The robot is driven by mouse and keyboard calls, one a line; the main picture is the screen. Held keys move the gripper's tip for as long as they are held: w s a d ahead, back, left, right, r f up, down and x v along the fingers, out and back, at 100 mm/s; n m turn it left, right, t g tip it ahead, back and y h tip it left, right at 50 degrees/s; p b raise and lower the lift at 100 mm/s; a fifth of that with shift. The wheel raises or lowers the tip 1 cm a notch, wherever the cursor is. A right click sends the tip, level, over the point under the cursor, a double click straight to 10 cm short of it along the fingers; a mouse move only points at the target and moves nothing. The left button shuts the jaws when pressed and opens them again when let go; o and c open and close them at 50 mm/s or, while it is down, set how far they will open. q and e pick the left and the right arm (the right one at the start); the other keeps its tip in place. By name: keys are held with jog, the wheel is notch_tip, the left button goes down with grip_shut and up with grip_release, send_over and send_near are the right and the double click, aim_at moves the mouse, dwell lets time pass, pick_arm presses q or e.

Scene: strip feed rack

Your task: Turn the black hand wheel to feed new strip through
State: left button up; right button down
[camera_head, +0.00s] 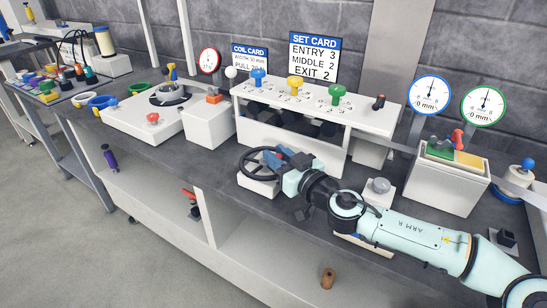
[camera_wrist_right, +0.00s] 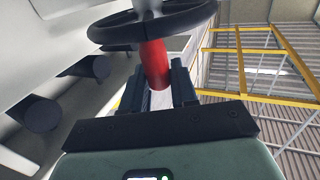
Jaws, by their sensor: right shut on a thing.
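The black hand wheel (camera_head: 247,175) sits on a white block (camera_head: 258,188) at the front of the bench, below the white roller stand (camera_head: 325,150). In the right wrist view the wheel's rim (camera_wrist_right: 150,32) crosses the top, with a red handle (camera_wrist_right: 153,63) standing from it. My right gripper (camera_head: 277,158) reaches in from the right over the wheel. Its fingers (camera_wrist_right: 155,90) are shut on the red handle, one on each side. In the head view the gripper hides the handle and part of the rim. My left gripper is not in view.
Blue, yellow and green knobs (camera_head: 295,85) top the roller stand. A set card (camera_head: 314,55) and coil card (camera_head: 250,62) stand behind. Two dial gauges (camera_head: 430,94) stand right. A grey round button (camera_head: 380,186) is close to my right arm. A brown piece (camera_head: 328,278) lies on the lower shelf.

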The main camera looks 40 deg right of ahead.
jog(key=n+y, duration=0.1)
jog(key=d+n+y, duration=0.1)
jog(key=y, duration=0.1)
jog(key=n+y, duration=0.1)
jog(key=shift+w+d+g+p, duration=0.1)
jog(key=shift+d+g+p, duration=0.2)
jog(key=shift+d+p, duration=0.05)
jog(key=n+y, duration=0.1)
jog(key=y, duration=0.2)
jog(key=shift+w+d+n+g, duration=0.2)
jog(key=shift+d+n+g, duration=0.15)
jog(key=shift+n+g, duration=0.05)
jog(key=shift+w+d+n+g+y, duration=0.15)
jog(key=shift+n+g+y, duration=0.25)
jog(key=shift+n+y, duration=0.4)
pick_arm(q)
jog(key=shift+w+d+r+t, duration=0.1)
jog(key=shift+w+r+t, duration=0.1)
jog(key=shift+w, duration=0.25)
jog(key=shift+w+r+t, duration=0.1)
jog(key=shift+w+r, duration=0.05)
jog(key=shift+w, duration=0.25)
pick_arm(e)
jog(key=shift+d+r+g+y, duration=0.15)
jog(key=shift+g+y, duration=0.25)
jog(key=shift+y, duration=0.2)
